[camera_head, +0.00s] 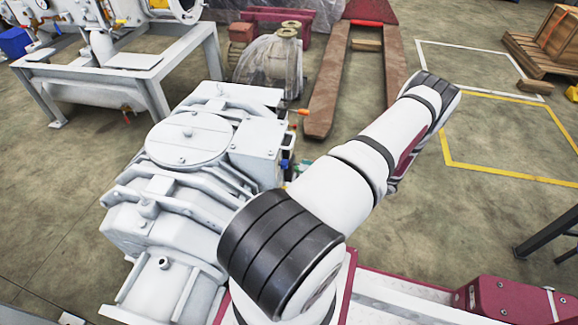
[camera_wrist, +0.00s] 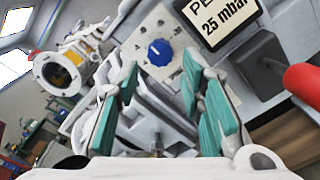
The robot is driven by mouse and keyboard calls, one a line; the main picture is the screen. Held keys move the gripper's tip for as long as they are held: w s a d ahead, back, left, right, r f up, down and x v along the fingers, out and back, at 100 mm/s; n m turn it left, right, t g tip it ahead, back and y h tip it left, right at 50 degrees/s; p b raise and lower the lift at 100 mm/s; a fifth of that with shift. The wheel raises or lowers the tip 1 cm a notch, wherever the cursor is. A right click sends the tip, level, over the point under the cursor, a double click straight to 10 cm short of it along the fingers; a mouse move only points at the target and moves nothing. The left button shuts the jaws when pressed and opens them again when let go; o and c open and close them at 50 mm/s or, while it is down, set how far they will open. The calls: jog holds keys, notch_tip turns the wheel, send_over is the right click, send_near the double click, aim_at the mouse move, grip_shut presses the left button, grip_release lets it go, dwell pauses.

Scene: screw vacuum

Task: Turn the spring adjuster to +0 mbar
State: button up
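The spring adjuster is a round blue knob (camera_wrist: 160,52) on a light panel in the wrist view, with a pale mark on its face. A dark-framed display (camera_wrist: 224,18) beside it reads "25 mbar", its upper text cut off. My gripper (camera_wrist: 161,64) is open, its teal-padded fingers on either side below the knob. The knob shows between the fingertips, with a visible gap on both sides; I see no contact. In the head view, the pale vacuum pump (camera_head: 185,185) stands left of my arm. My gripper is hidden there.
A red handle (camera_wrist: 302,80) juts in at the right of the wrist view. A pale pipe flange (camera_wrist: 58,72) is at the left. In the head view, a pallet jack (camera_head: 330,85) stands behind the pump; open floor lies to the right.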

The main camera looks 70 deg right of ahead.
aim_at(285, 164)
jog(key=w, duration=0.6)
jog(key=shift+a+b, duration=0.25)
jog(key=shift+b, duration=0.15)
jog(key=shift+w, duration=0.1)
grip_shut()
jog(key=shift+n, duration=0.3)
jog(key=shift+a+n+b, duration=0.1)
jog(key=shift+n+b, duration=0.3)
jog(key=shift+n, duration=8.2)
